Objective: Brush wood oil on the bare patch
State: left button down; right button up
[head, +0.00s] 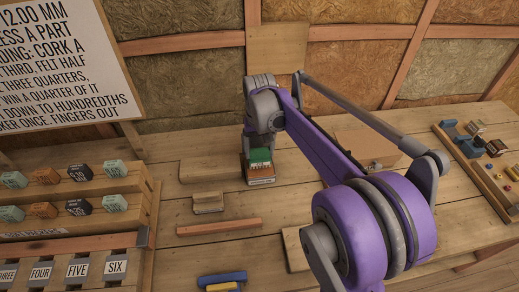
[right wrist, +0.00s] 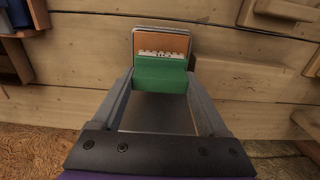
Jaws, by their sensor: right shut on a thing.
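My right gripper (head: 258,158) reaches down to the bench near the wall. Its fingers are shut on a green block (head: 261,156), which also shows between the fingertips in the right wrist view (right wrist: 160,76). Just beyond the green block is a small grey-rimmed tray (right wrist: 133,40) with an orange surface and pale marks along its near edge. The tray also shows under the gripper in the head view (head: 261,181). I cannot tell whether the block touches the orange surface. No patch is clearly identifiable as the bare one. My left gripper is out of view.
A tiered wooden rack (head: 75,195) with labelled blocks stands at left, below a large printed sign (head: 65,60). A small wooden block (head: 208,202) and a reddish strip (head: 219,227) lie on the bench. A tray of small parts (head: 485,150) is at far right. Insulation lines the wall.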

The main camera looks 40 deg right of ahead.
aim_at(260, 150)
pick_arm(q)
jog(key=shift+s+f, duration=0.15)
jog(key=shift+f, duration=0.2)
pick_arm(e)
jog(key=shift+f, duration=0.55)
dwell(0.8)
